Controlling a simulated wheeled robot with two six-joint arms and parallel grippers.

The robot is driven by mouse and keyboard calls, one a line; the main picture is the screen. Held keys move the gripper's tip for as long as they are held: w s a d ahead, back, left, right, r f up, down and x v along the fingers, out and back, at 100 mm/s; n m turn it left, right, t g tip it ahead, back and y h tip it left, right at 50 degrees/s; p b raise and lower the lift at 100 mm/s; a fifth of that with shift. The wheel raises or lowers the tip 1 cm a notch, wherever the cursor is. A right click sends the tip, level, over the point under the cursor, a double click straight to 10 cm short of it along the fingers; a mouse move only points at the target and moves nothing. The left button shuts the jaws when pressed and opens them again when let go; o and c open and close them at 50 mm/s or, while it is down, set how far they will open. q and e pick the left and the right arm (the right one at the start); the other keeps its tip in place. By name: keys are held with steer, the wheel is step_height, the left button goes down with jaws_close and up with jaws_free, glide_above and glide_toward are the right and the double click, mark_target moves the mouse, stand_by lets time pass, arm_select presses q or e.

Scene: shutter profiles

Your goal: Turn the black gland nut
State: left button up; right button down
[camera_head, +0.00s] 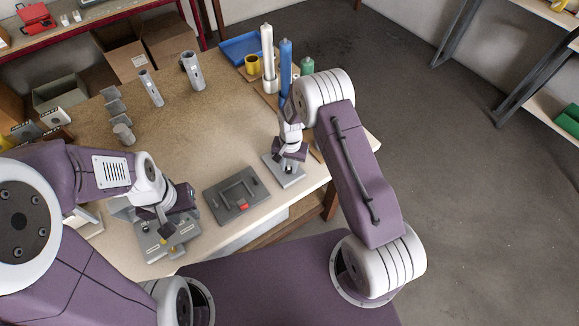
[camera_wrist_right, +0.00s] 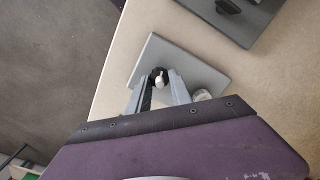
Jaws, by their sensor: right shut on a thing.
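The black gland nut (camera_wrist_right: 158,74) sits on a grey base plate (camera_wrist_right: 195,68), with a pale stub showing at its middle. In the right wrist view the fingers of my right gripper (camera_wrist_right: 158,84) reach over the plate and are shut on the nut from both sides. In the head view the same plate (camera_head: 291,181) lies near the table's right front, under my right gripper (camera_head: 287,164). My left gripper (camera_head: 161,228) is at the front left, over another grey fixture plate (camera_head: 150,254); its fingertips are too small to judge.
A dark grey fixture (camera_head: 222,205) with a red part lies between the two grippers. Grey cylindrical parts (camera_head: 192,70) stand at the back. Tall white (camera_head: 267,50) and blue (camera_head: 286,62) cylinders stand by a blue tray (camera_head: 241,47) behind my right arm. The table middle is clear.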

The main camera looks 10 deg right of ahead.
steer(key=n+b, duration=0.1)
steer(key=n, duration=0.2)
steer(key=shift+n, duration=0.4)
steer(key=n+b, duration=0.1)
steer(key=n, duration=0.3)
steer(key=shift+a+n+b, duration=0.1)
steer(key=shift+n+b, duration=0.2)
steer(key=n, duration=0.3)
steer(key=shift+w+n+b, duration=0.1)
steer(key=shift+n+b, duration=0.2)
steer(key=shift+b, duration=0.1)
steer(key=n, duration=0.4)
steer(key=shift+n+b, duration=0.3)
steer(key=shift+b, duration=0.1)
steer(key=n, duration=0.4)
steer(key=shift+a+r, duration=0.1)
steer(key=n, duration=0.4)
steer(key=shift+b, duration=0.3)
steer(key=n, duration=0.4)
steer(key=shift+r, duration=0.1)
steer(key=shift+n, duration=2.5)
